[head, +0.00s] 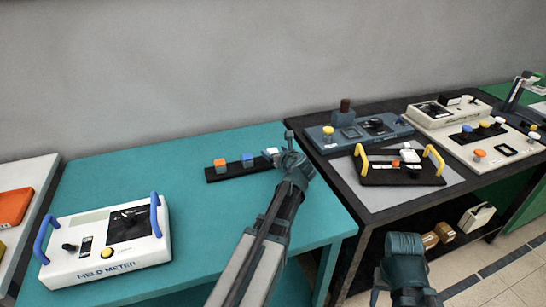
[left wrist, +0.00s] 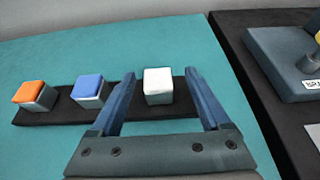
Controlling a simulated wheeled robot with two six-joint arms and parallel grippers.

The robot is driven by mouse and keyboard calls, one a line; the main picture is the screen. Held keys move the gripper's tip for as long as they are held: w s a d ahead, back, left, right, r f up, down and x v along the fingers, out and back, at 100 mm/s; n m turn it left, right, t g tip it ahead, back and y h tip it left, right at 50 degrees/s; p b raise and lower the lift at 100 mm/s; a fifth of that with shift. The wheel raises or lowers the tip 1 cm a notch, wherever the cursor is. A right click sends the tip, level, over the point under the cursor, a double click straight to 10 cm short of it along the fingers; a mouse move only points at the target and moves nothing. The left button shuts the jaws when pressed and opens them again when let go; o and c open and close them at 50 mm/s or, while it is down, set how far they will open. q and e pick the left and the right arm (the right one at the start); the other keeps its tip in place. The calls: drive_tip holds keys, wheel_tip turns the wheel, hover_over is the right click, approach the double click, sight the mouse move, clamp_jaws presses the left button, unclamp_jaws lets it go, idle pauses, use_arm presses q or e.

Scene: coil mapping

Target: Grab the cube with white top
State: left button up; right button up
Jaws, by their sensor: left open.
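The cube with the white top (head: 270,152) stands at the right end of a black strip (head: 233,170) on the teal table. In the left wrist view, the white-topped cube (left wrist: 158,86) appears between the two blue fingers of my left gripper (left wrist: 160,75). The fingers are apart and the cube shows no contact with either. In the head view, my left gripper (head: 289,148) is just right of the cube and partly covers it. My right gripper (head: 397,285) is low at the right, away from the cubes; its fingers are not clear.
A blue-topped cube (left wrist: 88,90) and an orange-topped cube (left wrist: 35,95) share the strip to the left. A white field meter (head: 108,245) with blue handles sits at the table's front left. A dark table (head: 345,190) with several devices adjoins at the right.

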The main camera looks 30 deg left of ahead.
sight(270, 150)
use_arm(q)
drive_tip(key=b+x, duration=0.1)
drive_tip(key=x, duration=0.1)
drive_tip(key=b+x, duration=0.1)
drive_tip(key=x, duration=0.2)
drive_tip(key=shift+s+a+f, duration=0.1)
drive_tip(key=shift+f, duration=0.15)
drive_tip(key=shift+r, duration=0.1)
drive_tip(key=shift+c, duration=0.6)
clamp_jaws()
